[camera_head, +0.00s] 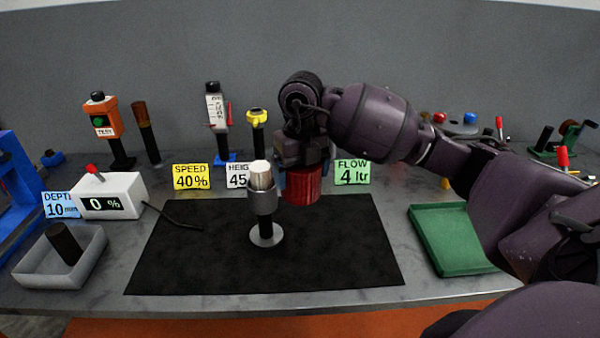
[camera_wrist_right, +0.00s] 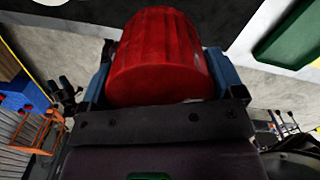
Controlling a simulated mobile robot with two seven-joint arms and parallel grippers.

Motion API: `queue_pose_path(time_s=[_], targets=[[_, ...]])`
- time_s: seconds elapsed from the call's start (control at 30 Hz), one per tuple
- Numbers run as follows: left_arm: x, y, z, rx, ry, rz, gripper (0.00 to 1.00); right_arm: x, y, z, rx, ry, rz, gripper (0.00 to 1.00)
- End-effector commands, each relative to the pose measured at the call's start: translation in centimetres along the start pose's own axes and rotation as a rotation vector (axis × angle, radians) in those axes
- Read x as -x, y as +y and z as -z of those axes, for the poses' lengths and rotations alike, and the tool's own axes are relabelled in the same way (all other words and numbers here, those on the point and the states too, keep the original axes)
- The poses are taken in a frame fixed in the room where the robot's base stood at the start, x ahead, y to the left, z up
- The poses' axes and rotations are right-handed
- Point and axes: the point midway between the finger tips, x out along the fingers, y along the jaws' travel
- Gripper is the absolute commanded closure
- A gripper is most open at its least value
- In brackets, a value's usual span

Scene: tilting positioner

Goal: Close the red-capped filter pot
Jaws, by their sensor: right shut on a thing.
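The filter pot (camera_head: 263,204) stands upright on the black mat, a grey cup on a dark stem with a round foot. A pale ribbed filter (camera_head: 260,174) sticks up out of its top. The red ribbed cap (camera_head: 303,186) is off the pot, to its right and apart from it in the head view. My right gripper (camera_head: 304,166) is shut on the red cap, which also fills the middle of the right wrist view (camera_wrist_right: 158,60) between blue-grey fingers. The cap hides part of the fingertips. My left gripper is in neither view.
The black mat (camera_head: 345,250) has free room around the pot. A green tray (camera_head: 450,240) lies to the right, a grey tray (camera_head: 88,262) to the left. A white box (camera_head: 112,195) reads 0 %. Yellow and white labels and upright tools line the back.

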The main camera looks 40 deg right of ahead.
Motion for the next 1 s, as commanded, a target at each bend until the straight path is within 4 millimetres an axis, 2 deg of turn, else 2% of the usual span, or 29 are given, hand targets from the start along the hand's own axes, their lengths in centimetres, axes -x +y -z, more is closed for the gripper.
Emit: queue_pose_path(time_s=[0.17,1.0], targets=[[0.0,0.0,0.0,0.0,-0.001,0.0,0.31,-0.5,0.7,0.1,0.18,-0.001,0.001,0.39],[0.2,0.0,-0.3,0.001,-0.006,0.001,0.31,-5.0,6.2,1.9,1.719,-0.001,0.009,0.39]])
